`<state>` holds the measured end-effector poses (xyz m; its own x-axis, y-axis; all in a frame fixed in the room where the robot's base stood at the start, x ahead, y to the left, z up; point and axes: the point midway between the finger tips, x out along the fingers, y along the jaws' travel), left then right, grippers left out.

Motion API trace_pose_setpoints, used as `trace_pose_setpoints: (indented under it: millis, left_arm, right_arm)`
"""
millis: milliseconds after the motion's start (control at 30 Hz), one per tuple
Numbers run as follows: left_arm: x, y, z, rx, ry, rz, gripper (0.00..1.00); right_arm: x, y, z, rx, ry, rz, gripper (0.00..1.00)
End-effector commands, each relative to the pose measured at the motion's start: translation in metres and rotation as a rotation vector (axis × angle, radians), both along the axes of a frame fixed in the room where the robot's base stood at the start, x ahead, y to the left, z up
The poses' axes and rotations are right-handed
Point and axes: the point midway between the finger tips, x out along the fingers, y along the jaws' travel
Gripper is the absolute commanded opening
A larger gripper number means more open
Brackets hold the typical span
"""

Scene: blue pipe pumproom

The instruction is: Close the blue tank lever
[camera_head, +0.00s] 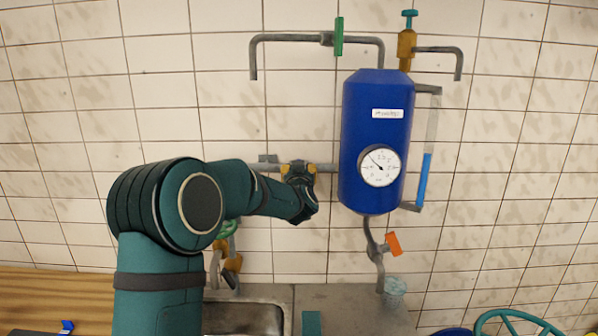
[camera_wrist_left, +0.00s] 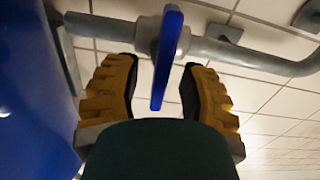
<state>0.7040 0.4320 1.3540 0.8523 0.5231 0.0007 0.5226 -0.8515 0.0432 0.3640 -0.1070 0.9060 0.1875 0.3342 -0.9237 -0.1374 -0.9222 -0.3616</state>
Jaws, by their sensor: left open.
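The blue tank (camera_head: 360,130) hangs on the tiled wall with a round gauge (camera_head: 379,165) on its front. A grey pipe (camera_head: 327,168) runs left from it. My left gripper (camera_head: 299,169) is at this pipe, left of the tank, and hides the lever in the head view. In the left wrist view the blue lever (camera_wrist_left: 168,50) sits edge-on on the grey pipe (camera_wrist_left: 220,52). The open yellow fingers of my left gripper (camera_wrist_left: 158,75) are on both sides of the lever, with a visible gap on each side. My right gripper is not in view.
A green-handled valve (camera_head: 339,37) and a teal-topped brass valve (camera_head: 407,42) are above the tank. An orange lever (camera_head: 393,244) is below it. A metal sink (camera_head: 243,319) and a teal handwheel (camera_head: 515,322) are lower down. The tank (camera_wrist_left: 30,90) is close left in the wrist view.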

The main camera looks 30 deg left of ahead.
Motion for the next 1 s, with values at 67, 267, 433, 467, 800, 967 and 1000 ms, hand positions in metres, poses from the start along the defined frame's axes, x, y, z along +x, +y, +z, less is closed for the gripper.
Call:
trace_pose_setpoints:
  millis: [67, 267, 433, 467, 800, 967, 1000]
  left_arm:
    - [0.0001, 0.0000, -0.0002, 0.000, 0.000, 0.000, 0.41]
    - [-0.0001, -0.0003, -0.0002, 0.000, 0.000, 0.000, 0.20]
    - [-0.0001, -0.0003, -0.0002, -0.001, 0.001, 0.000, 0.00]
    - [-0.0001, -0.0003, -0.0002, 0.000, 0.000, 0.000, 0.00]
    - [0.0005, -0.0013, 0.0006, 0.052, 0.032, -0.001, 0.00]
    - [0.0004, -0.0011, 0.0005, 0.051, 0.030, -0.001, 0.00]
    - [0.0004, -0.0011, 0.0005, 0.051, 0.030, -0.001, 0.22]
  right_arm:
    - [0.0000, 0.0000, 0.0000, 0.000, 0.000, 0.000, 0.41]
    - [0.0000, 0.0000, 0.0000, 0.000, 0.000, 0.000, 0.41]
    - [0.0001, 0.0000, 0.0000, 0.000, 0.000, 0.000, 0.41]
    - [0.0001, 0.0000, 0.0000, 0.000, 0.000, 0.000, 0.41]
    - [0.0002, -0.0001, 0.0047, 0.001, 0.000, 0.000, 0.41]
    - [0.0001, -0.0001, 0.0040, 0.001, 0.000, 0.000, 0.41]
    - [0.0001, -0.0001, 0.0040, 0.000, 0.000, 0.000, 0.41]
